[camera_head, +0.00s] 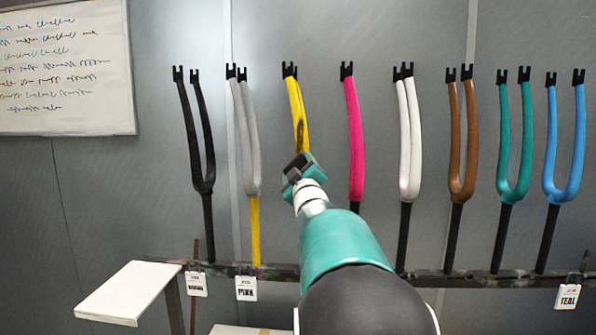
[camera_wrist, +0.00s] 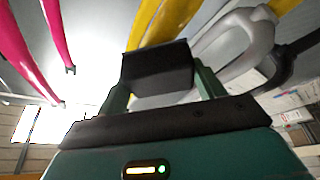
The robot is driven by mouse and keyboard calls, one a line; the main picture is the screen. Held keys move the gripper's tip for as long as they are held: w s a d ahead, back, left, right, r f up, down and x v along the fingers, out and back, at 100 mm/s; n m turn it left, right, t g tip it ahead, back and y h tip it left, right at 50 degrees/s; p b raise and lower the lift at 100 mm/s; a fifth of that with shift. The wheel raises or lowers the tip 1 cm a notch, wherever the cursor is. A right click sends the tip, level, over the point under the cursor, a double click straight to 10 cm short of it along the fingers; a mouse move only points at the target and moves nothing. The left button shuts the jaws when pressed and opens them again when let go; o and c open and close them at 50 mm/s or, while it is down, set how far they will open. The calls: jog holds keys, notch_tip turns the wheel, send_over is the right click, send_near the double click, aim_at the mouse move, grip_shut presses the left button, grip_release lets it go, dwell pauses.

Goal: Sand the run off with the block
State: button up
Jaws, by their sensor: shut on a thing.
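The yellow fork (camera_head: 296,105) hangs on the wall rack, its lower part hidden behind my arm. A darker brownish streak (camera_head: 301,135) shows on its leg just above my gripper; I cannot tell for sure that it is the run. My gripper (camera_head: 300,171) is at this fork, in front of its lower leg. In the wrist view, the dark block (camera_wrist: 157,70) sits between my green fingers, which are shut on it. Yellow tubing (camera_wrist: 160,20) shows behind the block there. I cannot tell whether block and fork touch.
Beside it hang a grey fork (camera_head: 245,130) with a yellow lower part and a pink fork (camera_head: 354,135). Several other forks line the rail (camera_head: 420,279), with hanging tags. A white shelf (camera_head: 128,291) juts out lower left. A written whiteboard (camera_head: 65,70) is upper left.

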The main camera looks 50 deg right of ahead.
aim_at(299, 113)
jog(key=shift+w+d, duration=0.85)
jog(key=shift+d, duration=0.2)
dwell(0.4)
jog(key=shift+r, duration=0.15)
jog(key=shift+r, duration=1.7)
jog(key=shift+w+d+r, duration=0.1)
jog(key=shift+r, duration=1.7)
jog(key=shift+w+d+r, duration=0.1)
jog(key=shift+d+r, duration=0.05)
jog(key=shift+r, duration=1.6)
jog(key=shift+w+d+r, duration=0.1)
jog(key=shift+r, duration=1.7)
jog(key=shift+d, duration=0.1)
jog(key=shift+w, duration=0.1)
